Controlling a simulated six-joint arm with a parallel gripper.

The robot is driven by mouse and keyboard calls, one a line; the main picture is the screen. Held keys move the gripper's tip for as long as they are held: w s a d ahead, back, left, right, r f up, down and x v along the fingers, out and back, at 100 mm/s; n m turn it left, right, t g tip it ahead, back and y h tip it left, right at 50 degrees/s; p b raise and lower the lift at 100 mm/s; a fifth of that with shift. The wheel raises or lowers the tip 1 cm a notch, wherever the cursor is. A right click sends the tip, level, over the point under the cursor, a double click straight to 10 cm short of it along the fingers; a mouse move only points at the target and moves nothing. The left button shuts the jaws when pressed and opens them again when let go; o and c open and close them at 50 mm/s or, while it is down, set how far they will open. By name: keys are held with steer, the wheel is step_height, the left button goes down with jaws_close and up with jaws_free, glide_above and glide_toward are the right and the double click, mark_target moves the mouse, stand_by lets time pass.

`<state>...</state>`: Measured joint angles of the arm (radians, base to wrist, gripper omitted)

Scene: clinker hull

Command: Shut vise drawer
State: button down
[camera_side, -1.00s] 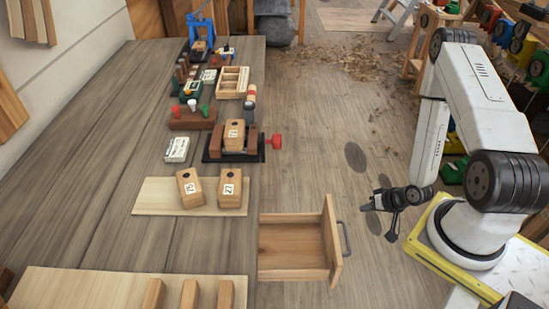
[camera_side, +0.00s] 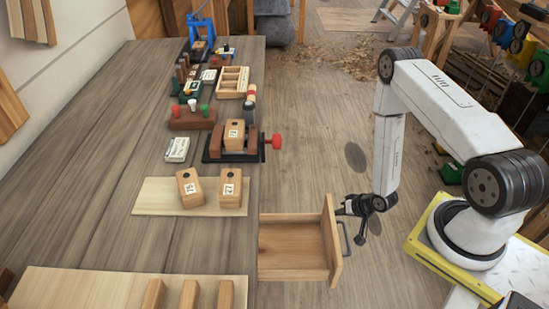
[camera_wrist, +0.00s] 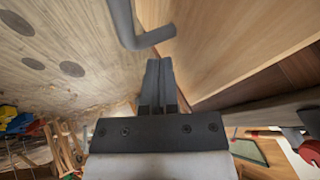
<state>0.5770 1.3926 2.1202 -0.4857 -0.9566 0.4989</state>
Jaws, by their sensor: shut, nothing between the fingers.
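The wooden drawer (camera_side: 292,248) sticks out from the right edge of the bench, pulled open and empty in the side view. Its front panel (camera_side: 331,240) bears a dark bar handle (camera_side: 345,240). In the wrist view the drawer front (camera_wrist: 225,40) fills the upper right, and the handle (camera_wrist: 150,38) bends in at the top. My gripper (camera_side: 341,209) is shut and empty, close to the outer face of the drawer front near the handle's far end. In the wrist view its fingertips (camera_wrist: 158,65) are together just below the handle; I cannot tell whether they touch the panel.
The vise (camera_side: 234,142) with a red knob and a numbered block stands on the bench above the drawer. Two numbered blocks (camera_side: 190,187) rest on a pale board (camera_side: 160,196). Floor right of the drawer is clear.

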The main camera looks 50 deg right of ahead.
steer(key=shift+w+a, duration=0.35)
stand_by(0.4)
steer(key=w+a, duration=1.5)
steer(key=shift+w+a, duration=0.1)
steer(key=shift+r, duration=0.1)
stand_by(0.5)
steer(key=shift+s+d, duration=1.65)
steer(key=v, duration=0.9)
steer(key=shift+s+r, duration=0.25)
steer(key=shift+r, duration=0.05)
steer(key=shift+r, duration=0.1)
